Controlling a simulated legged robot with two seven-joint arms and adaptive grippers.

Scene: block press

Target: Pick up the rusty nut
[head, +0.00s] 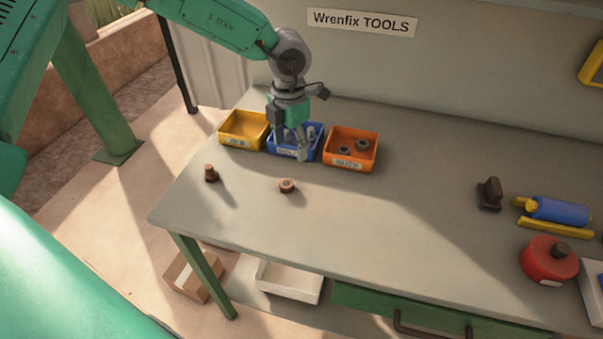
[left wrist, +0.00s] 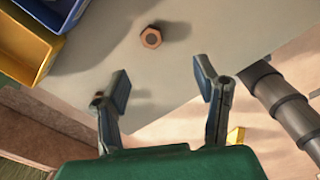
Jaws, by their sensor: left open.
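The rusty nut (head: 287,186) lies flat and alone on the bench top, in front of the bins. It also shows in the left wrist view (left wrist: 151,38), near the top centre, beyond the fingertips. My left gripper (head: 303,152) appears over the front of the blue bin in the head view, behind the nut in the picture. Its two fingers stand wide apart in the left wrist view (left wrist: 161,82), with nothing between them. The nut is clear of both fingers. My right gripper is not in view.
A rusty bolt (head: 211,174) stands left of the nut. Yellow (head: 225,142), blue (head: 283,154) and orange (head: 347,163) bins line the back; the orange one holds nuts. A dark block (head: 489,194), a blue cylinder (head: 560,211) and a red round object (head: 547,263) stand right. The middle is clear.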

